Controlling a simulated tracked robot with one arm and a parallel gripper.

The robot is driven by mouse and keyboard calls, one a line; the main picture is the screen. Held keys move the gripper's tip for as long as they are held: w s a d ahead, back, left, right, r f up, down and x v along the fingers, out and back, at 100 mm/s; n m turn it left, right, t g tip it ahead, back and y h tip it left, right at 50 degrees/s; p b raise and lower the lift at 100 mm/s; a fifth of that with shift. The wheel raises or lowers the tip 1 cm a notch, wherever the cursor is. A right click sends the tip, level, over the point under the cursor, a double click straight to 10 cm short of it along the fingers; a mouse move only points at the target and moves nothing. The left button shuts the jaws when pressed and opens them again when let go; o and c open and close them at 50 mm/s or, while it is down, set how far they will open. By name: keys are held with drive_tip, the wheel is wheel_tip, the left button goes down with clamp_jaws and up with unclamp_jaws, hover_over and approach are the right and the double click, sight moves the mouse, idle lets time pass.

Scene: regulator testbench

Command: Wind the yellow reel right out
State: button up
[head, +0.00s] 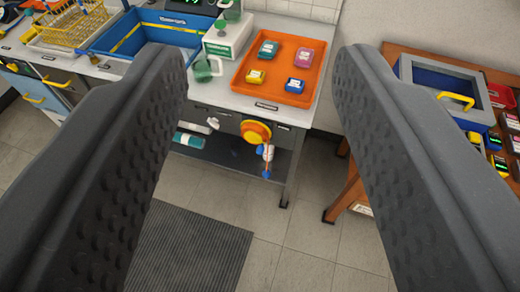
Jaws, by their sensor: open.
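The yellow reel (256,132) is a round yellow and orange knob-like piece on the front of the grey bench, below the orange tray. A cord or small white and blue piece (267,158) hangs from its lower right side. My gripper (262,75) is open and empty. Its two dark, dimpled fingers stand wide apart at the left and right of the view, close to the camera. The reel lies far beyond them, seen through the gap and touched by neither finger.
An orange tray (242,82) with several coloured blocks sits on the bench top. A blue basin (122,46) is left of it. A wooden table (392,60) with a blue bin stands at the right. Tiled floor (300,255) and a dark ribbed mat (205,240) lie clear in front.

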sight(259, 154)
drive_tip(key=w+a+f+m+b, duration=0.15)
drive_tip(key=w+a+f, duration=0.25)
drive_tip(key=w+f, duration=1)
drive_tip(key=w+a+f+b, duration=0.35)
drive_tip(key=w+f, duration=0.85)
drive_tip(key=f, duration=0.4)
drive_tip(key=d+f+t+h+b, duration=0.25)
drive_tip(key=f+h, duration=0.35)
drive_tip(key=f, duration=3.2)
drive_tip(key=shift+g, duration=0.35)
drive_tip(key=b+x, duration=0.4)
drive_tip(key=x, duration=0.9)
drive_tip(key=shift+w+d+r, duration=0.1)
drive_tip(key=shift+w+d, duration=0.15)
drive_tip(key=shift+w, duration=0.05)
clamp_jaws()
